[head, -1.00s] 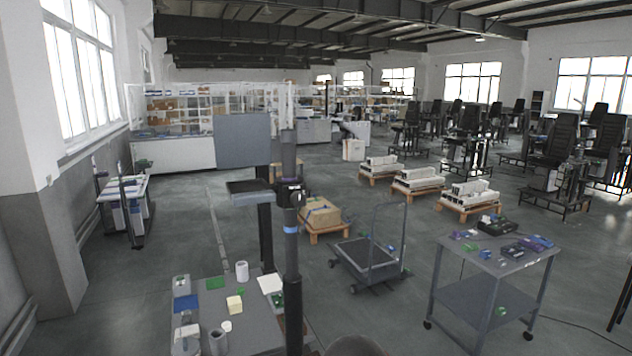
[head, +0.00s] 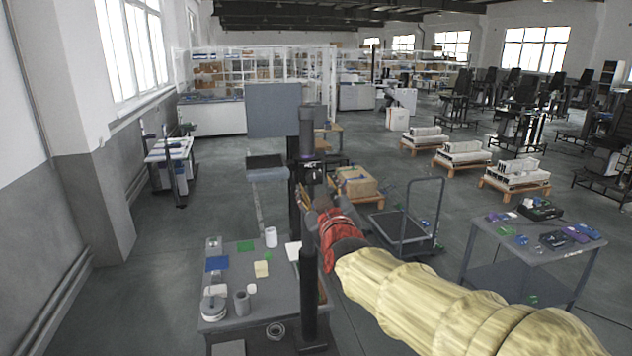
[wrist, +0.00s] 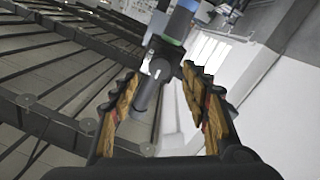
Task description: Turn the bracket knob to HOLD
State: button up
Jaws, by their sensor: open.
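The dark lift column (head: 307,140) stands at the left-hand workbench. Its bracket (head: 311,174) is a black block partway up the post, where a knob would sit; no knob setting or HOLD mark is readable. My gripper (head: 308,199) is just below the bracket in the head view, seen small and partly against the column. In the wrist view my gripper (wrist: 161,72) has its two fingers spread, with nothing held. A dark jointed part with a rounded end (wrist: 150,88) shows between the fingers; a grey post with a blue and green band (wrist: 176,28) rises behind it. I cannot tell whether they touch.
The workbench (head: 262,290) carries several small items near the column. A dark shelf (head: 266,174) and grey panel (head: 273,110) are beside the column.

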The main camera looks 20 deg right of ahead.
aim_at(314, 179)
jog(key=shift+w+d, duration=0.15)
jog(key=shift+w, duration=2.15)
jog(key=c, duration=0.3)
jog(key=c, duration=0.8)
jog(key=shift+c, duration=0.4)
